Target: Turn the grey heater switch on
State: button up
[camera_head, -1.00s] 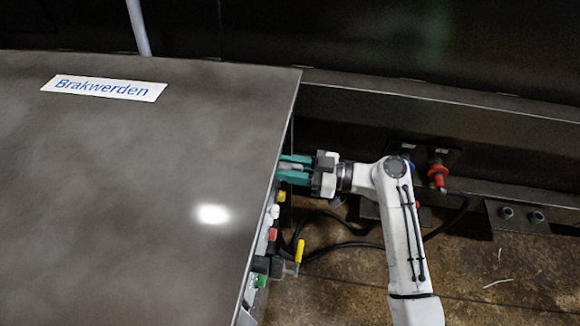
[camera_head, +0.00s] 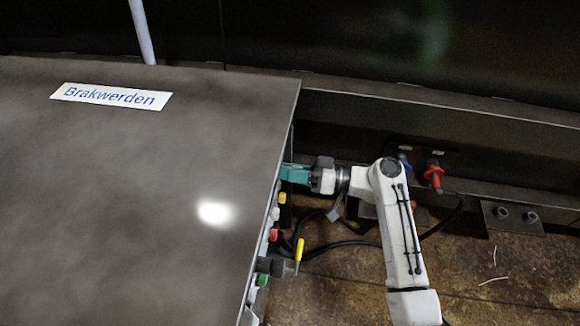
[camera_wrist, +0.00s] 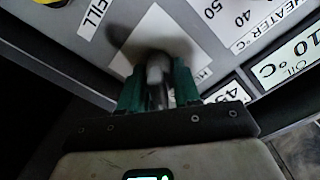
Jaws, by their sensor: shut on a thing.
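My gripper (camera_head: 292,173) reaches the side panel of the large dark cabinet (camera_head: 150,190) in the head view, with its green fingers partly hidden by the cabinet's top edge. In the wrist view, my gripper (camera_wrist: 158,88) has its two green fingers on either side of the grey heater switch (camera_wrist: 157,72), a grey knob on a white label plate. The fingers are shut on the knob. A partly covered label below it begins with "H". A "HEATER °C" scale (camera_wrist: 255,30) lies to the upper right. The switch's exact setting is hard to tell.
Red, yellow and green controls (camera_head: 273,235) run along the cabinet's side below my gripper, with a yellow-handled lever (camera_head: 299,250) sticking out. A red connector (camera_head: 434,174) and black cables lie to the right. An "OIL" display (camera_wrist: 285,60) is at the right in the wrist view.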

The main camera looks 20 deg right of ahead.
jog(key=m+p, duration=0.2)
jog(key=m, duration=0.1)
jog(key=m+p, duration=0.1)
jog(key=m, duration=0.2)
jog(key=shift+w+d+r+p, duration=0.1)
jog(key=shift+d+r+p, duration=0.05)
jog(key=shift+p, duration=0.2)
jog(key=shift+m+p, duration=1.05)
jog(key=shift+m, duration=1.15)
jog(key=shift+f, duration=0.25)
jog(key=shift+d, duration=0.1)
jog(key=o, duration=0.7)
jog(key=v, duration=1)
jog(key=shift+s+d, duration=0.2)
jog(key=shift+d, duration=0.1)
